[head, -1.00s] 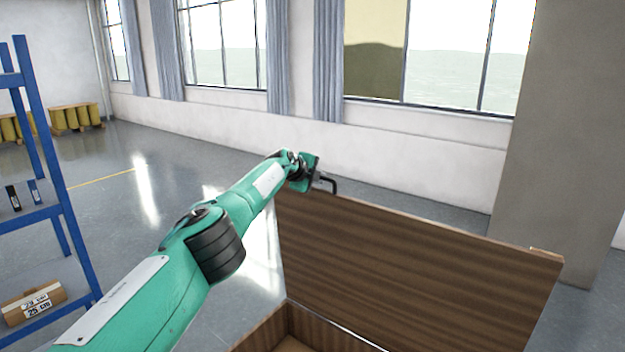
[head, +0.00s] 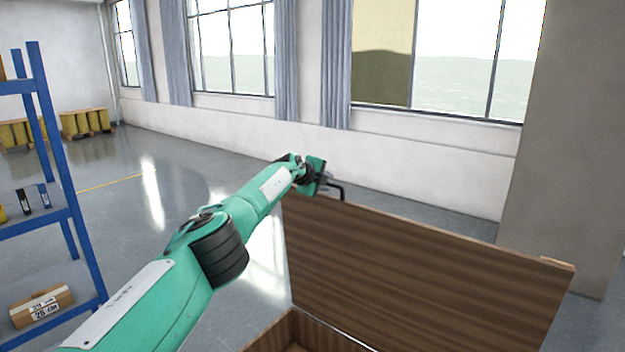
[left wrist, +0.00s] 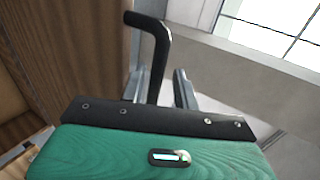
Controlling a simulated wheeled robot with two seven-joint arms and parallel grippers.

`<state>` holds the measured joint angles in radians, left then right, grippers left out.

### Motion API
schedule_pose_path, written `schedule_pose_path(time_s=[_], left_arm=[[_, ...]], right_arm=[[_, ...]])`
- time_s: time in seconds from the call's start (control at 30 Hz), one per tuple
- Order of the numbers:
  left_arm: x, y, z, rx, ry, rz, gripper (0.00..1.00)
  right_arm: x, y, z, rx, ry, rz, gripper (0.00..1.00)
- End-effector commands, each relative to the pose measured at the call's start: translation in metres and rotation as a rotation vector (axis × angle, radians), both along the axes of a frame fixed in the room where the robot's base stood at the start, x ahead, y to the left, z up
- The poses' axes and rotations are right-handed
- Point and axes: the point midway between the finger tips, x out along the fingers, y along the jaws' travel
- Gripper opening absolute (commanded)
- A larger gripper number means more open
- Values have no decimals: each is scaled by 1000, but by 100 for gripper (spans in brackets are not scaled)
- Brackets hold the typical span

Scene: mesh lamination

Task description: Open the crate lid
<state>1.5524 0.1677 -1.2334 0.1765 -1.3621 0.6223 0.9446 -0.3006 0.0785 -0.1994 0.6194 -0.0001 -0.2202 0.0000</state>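The brown wooden crate lid (head: 430,270) stands raised, roughly upright, along the far side of the crate (head: 272,335). Part of the crate's open inside shows at the bottom of the head view. A black bent handle (left wrist: 158,40) sits at the lid's edge in the left wrist view, beside the lid's wood (left wrist: 90,45). My left gripper (head: 326,186) is at the lid's upper left corner. In the left wrist view its two fingers (left wrist: 161,80) stand apart on either side of the handle, with a gap at the right finger. My right gripper is not in view.
A blue shelf rack (head: 60,150) with a cardboard box (head: 42,305) stands at the left. A grey pillar (head: 565,150) rises behind the lid at the right. Yellow barrels on pallets (head: 85,122) stand far left. The floor between is clear.

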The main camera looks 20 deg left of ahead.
Motion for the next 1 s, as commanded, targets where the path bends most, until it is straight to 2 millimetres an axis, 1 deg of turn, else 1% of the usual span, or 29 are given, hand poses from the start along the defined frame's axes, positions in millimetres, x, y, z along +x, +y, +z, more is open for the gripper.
schedule_pose_path(time_s=[0.13, 0.3, 0.47, 0.63, 0.73, 0.9, 1.0], left_arm=[[-1, 4, 9, 5, -12, 0, 30], [-6, 6, 17, 6, -19, 1, 30], [-14, 7, 17, 3, -14, 0, 30], [-25, 8, 9, 0, 3, -3, 30], [-33, 11, 15, -1, 0, -4, 30], [-49, 16, 20, 0, 3, -4, 30], [-60, 20, 26, 1, 2, -4, 30]], right_arm=[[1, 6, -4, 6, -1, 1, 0], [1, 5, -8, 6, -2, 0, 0], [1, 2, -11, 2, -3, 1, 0], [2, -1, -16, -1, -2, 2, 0], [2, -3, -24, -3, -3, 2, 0], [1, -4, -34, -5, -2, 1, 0], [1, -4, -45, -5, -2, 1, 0]])
